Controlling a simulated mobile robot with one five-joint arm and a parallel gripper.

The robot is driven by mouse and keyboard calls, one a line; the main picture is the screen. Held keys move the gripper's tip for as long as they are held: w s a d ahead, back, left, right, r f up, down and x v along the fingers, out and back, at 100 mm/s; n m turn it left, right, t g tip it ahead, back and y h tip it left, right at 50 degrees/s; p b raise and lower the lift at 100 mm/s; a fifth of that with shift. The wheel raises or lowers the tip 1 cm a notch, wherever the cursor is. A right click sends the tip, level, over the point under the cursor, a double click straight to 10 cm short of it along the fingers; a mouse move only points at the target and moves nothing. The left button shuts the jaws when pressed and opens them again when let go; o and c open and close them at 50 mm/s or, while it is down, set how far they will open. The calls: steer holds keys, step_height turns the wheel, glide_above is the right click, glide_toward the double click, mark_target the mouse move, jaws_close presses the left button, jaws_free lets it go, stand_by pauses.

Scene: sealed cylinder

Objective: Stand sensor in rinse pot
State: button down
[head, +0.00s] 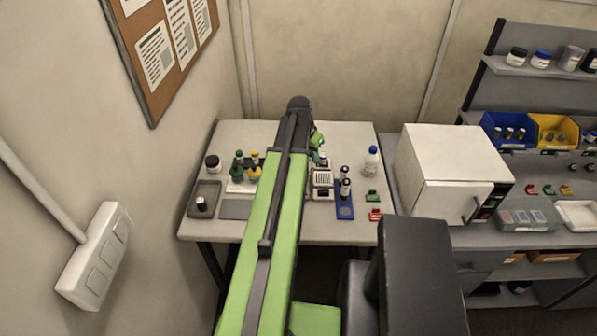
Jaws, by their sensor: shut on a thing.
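My arm reaches over the white table, and my gripper (318,146) is a small green shape at its far end, above the back middle of the table. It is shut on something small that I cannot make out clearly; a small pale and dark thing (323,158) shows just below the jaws. I cannot tell for sure which thing is the sensor or the rinse pot. A small dark-topped pot (201,204) stands in a grey tray (207,187) at the front left. Two dark-capped vials (345,180) stand on a blue rack (345,212) right of my arm.
A pale device (322,182) stands below my gripper. Green and yellow bottles (254,172) and a dark-lidded jar (212,163) are at the left. A clear bottle (371,160), green block (372,196) and red block (375,214) are at the right. A white oven (450,165) stands beyond.

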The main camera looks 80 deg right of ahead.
steer(key=w+f+b, duration=0.1)
steer(key=f+b, duration=0.1)
steer(key=w+d+f+b, duration=0.1)
steer(key=w+f+b, duration=0.1)
steer(key=f, duration=0.1)
steer(key=w+f+b, duration=0.1)
steer(key=f+b, duration=0.1)
steer(key=shift+w+d+f, duration=0.15)
steer(key=shift+d, duration=0.2)
steer(key=c, duration=1.1)
jaws_free()
steer(key=shift+r, duration=0.2)
steer(key=p+v, duration=1.2)
